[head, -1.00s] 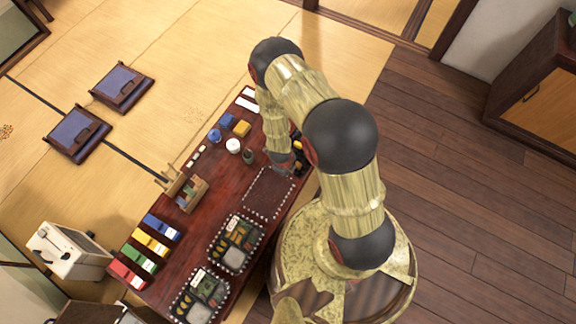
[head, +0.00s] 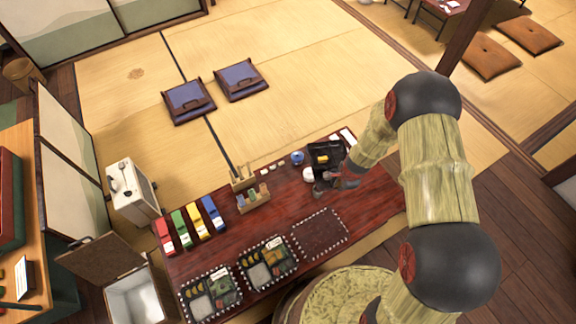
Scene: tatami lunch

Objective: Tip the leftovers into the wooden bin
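My gripper (head: 338,180) is over the far right part of the dark red table. Its fingers are small and partly hidden, and appear shut on the near edge of a black box (head: 328,149). The box has yellow pieces in or against it; whether these are all food I cannot tell. A bare dotted mat (head: 320,236) lies in front of the gripper. A wooden tub (head: 22,73), possibly the wooden bin, stands on the floor at the far upper left, well away from the gripper.
Two filled boxes (head: 268,264) (head: 211,295) sit on dotted mats. Coloured packs (head: 198,219), a wooden caddy (head: 252,199), a blue cup (head: 297,157) and a white one (head: 308,174) share the table. A white appliance (head: 131,190) and an open white-lined chest (head: 135,298) stand left. Tatami behind is mostly clear.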

